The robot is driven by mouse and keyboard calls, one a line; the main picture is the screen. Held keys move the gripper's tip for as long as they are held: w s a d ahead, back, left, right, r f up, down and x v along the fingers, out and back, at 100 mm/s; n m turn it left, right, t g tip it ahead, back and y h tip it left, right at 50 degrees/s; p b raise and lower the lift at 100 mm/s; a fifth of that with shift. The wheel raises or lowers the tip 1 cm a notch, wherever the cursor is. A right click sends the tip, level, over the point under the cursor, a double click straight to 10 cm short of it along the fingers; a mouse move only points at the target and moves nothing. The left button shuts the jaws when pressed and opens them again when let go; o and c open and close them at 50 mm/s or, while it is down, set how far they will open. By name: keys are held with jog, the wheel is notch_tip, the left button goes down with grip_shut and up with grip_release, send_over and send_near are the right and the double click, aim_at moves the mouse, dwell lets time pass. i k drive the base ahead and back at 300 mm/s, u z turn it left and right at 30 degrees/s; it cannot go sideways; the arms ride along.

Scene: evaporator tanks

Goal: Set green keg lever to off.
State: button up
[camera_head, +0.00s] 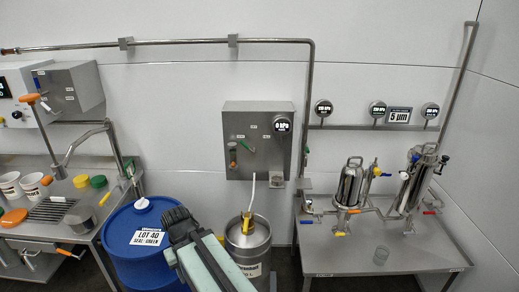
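A grey steel control box (257,140) hangs on the wall above the steel keg (248,245). A small green lever (244,145) slants on the box's front, left of its round gauge (282,125). An orange and green fitting (233,154) is just left of it. The lettering by these is too small to read. The keg has a yellow fitting on top, with a pale hose running up to the box. My gripper (178,214) is dark, over the blue drum's right edge, below and left of the box, apart from the lever. Its fingers are not clear.
A blue drum (146,245) labelled "LOT 40" stands left of my arm. A sink bench (55,236) with buckets and coloured lids is at far left. A steel table (350,262) with filter housings is at right. The wall below the box is mostly clear.

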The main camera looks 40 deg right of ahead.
aim_at(243, 144)
jog(key=u, duration=0.15)
jog(key=i, duration=1.05)
jog(key=z, duration=0.05)
